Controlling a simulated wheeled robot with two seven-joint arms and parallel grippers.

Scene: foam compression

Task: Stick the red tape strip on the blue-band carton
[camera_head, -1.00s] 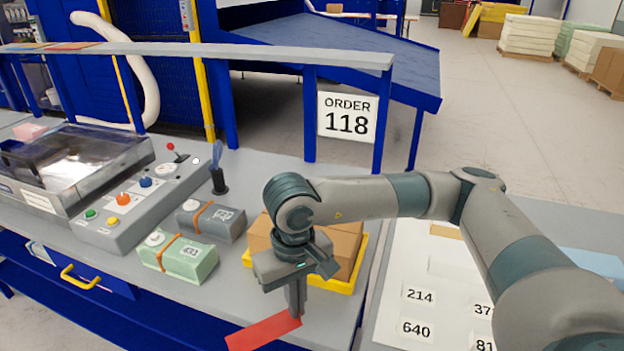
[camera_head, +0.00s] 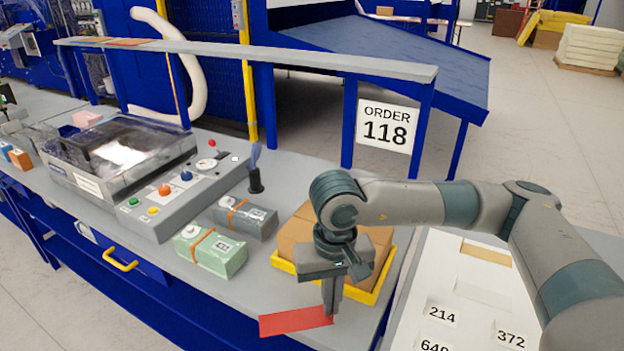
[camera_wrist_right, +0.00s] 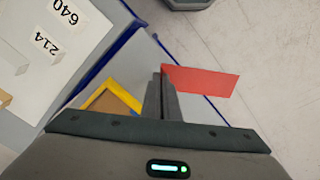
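The red tape strip (camera_head: 296,320) hangs out to the left of my right gripper (camera_head: 331,308) in the head view, near the front edge of the bench. The right gripper is shut on one end of it. In the right wrist view the strip (camera_wrist_right: 205,82) extends right from the closed fingers (camera_wrist_right: 161,92), over the bench edge. Brown cartons (camera_head: 296,236) sit in a yellow tray (camera_head: 283,264) behind the right gripper, partly hidden by it. I cannot make out a blue band on any carton. My left gripper is not in view.
A green box (camera_head: 213,253) and a grey box (camera_head: 245,218), each with an orange band, stand left of the tray. A control panel (camera_head: 165,212) and a clear-lidded machine (camera_head: 118,150) are farther left. Small blue and orange blocks (camera_head: 19,158) are at the far left edge.

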